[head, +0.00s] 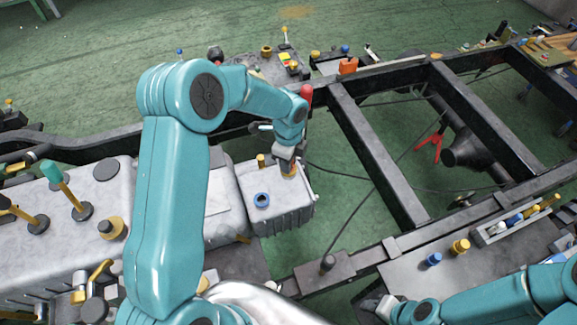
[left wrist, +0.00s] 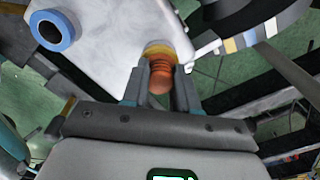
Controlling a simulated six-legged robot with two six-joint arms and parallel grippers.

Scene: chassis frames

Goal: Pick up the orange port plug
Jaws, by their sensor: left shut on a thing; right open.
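The orange port plug (left wrist: 160,78) shows in the left wrist view as a ribbed, rounded orange piece between the two fingers of my left gripper (left wrist: 160,88). My left gripper is shut on it. A yellow ring (left wrist: 157,49) shows just beyond the plug, over the edge of a pale grey housing (left wrist: 105,35); I cannot tell whether plug and ring touch. In the head view my left gripper (head: 287,166) is at the top right of this grey housing (head: 285,215), and the plug is mostly hidden by the fingers. My right gripper (head: 386,309) is open at the lower right.
A blue ring (head: 261,200) and a small yellow plug (head: 261,160) are on the grey housing. Black chassis rails (head: 375,155) cross the middle and right, with open green floor between them. A blue ring (head: 433,259) and a yellow fitting (head: 460,246) stand on the grey surface at right.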

